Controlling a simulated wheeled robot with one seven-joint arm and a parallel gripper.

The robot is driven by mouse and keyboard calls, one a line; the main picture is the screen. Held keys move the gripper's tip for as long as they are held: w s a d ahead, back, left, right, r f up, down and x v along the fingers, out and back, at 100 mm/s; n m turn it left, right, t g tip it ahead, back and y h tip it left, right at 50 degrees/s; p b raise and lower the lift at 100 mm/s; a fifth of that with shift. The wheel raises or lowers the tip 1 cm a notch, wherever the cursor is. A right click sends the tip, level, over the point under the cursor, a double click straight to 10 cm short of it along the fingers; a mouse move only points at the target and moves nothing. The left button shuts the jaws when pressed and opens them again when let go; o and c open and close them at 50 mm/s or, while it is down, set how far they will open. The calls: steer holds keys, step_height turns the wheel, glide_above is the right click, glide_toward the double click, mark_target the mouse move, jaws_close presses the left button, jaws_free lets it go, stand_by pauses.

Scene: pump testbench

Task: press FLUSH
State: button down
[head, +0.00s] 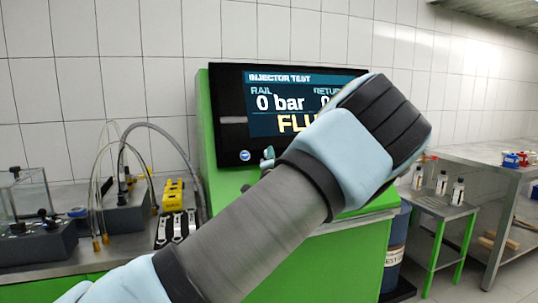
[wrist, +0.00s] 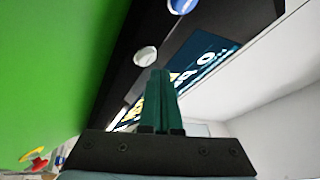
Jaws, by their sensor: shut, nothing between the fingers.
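The test bench's screen (head: 290,92) reads INJECTOR TEST, RAIL 0 bar, and a large yellow word starting FLU, the rest hidden by my arm. It also shows in the wrist view (wrist: 188,75). A blue button (head: 245,155) sits on the black panel below the screen; the wrist view shows it cut off at the top (wrist: 183,4). A white round button (wrist: 146,56) is nearer my fingertips. I cannot read which button is FLUSH. My gripper (wrist: 160,73) is shut and empty, its teal fingertips just short of the white button in the picture; contact cannot be told.
The green bench cabinet (head: 345,262) stands close beside my arm. Hoses and a yellow device (head: 173,194) are on the left worktop. Bottles (head: 441,182) stand on a small table at the right. Red and yellow parts (wrist: 33,158) show low in the wrist view.

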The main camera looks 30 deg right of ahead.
steer(key=s, duration=0.1)
steer(key=s+r+p, duration=0.1)
steer(key=s, duration=0.1)
steer(key=s+r, duration=0.1)
steer(key=shift+s+a+r, duration=0.1)
steer(key=shift+s+a, duration=0.15)
steer(key=shift+a, duration=0.05)
stand_by(0.8)
